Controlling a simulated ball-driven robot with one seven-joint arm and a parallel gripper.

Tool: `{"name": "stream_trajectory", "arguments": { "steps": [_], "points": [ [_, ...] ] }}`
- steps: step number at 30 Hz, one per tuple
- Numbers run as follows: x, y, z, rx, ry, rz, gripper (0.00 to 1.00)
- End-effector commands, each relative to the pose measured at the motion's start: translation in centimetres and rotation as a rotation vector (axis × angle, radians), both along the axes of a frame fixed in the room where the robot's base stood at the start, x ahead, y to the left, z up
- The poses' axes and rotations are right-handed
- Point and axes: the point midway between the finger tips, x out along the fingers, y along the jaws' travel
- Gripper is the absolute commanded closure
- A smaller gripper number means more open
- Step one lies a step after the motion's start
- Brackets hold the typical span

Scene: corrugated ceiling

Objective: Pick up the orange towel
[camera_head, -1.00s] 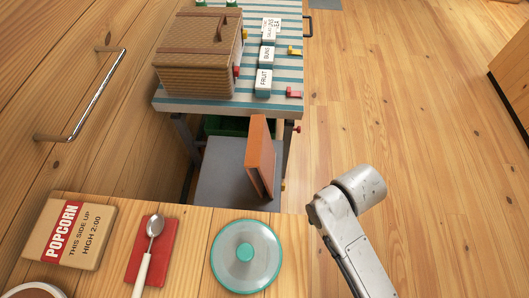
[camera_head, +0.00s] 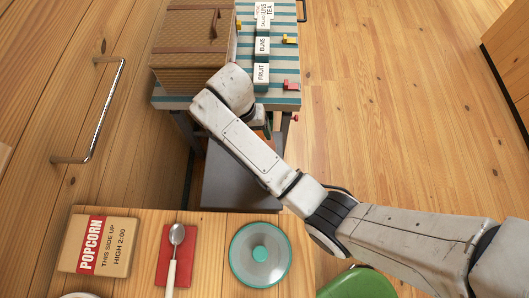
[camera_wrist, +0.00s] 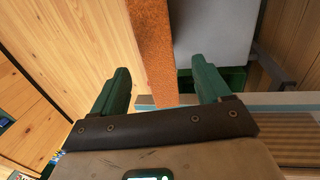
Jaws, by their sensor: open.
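The orange towel (camera_wrist: 152,40) shows in the wrist view as a flat upright orange slab beside a grey surface (camera_wrist: 212,30). In the head view my arm hides nearly all of it. My gripper (camera_wrist: 161,88) is open, with one green finger on each side of the towel's near end. The towel's lower edge lies between the fingers in the picture. I see gaps to both fingers and cannot tell how deep the towel sits between them.
A striped cart top (camera_head: 285,100) holds a wicker basket (camera_head: 190,75) and labelled blocks (camera_head: 262,46). In front, a wooden counter (camera_head: 210,225) bears a popcorn box (camera_head: 97,247), a spoon (camera_head: 176,236) on a red napkin (camera_head: 189,270) and a glass lid (camera_head: 260,279). Open floor lies right.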

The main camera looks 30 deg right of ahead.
Motion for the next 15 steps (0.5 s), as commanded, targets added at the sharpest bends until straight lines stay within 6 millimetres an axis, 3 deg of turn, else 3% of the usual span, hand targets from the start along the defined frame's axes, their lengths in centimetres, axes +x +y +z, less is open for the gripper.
{"name": "stream_trajectory", "arguments": {
  "steps": [6,15],
  "points": [
    [-0.4,-0.6,-3.4,-0.001,0.005,-0.001,0.23],
    [-0.5,-1.1,-5.5,-0.001,0.003,0.000,0.23]
  ]
}}
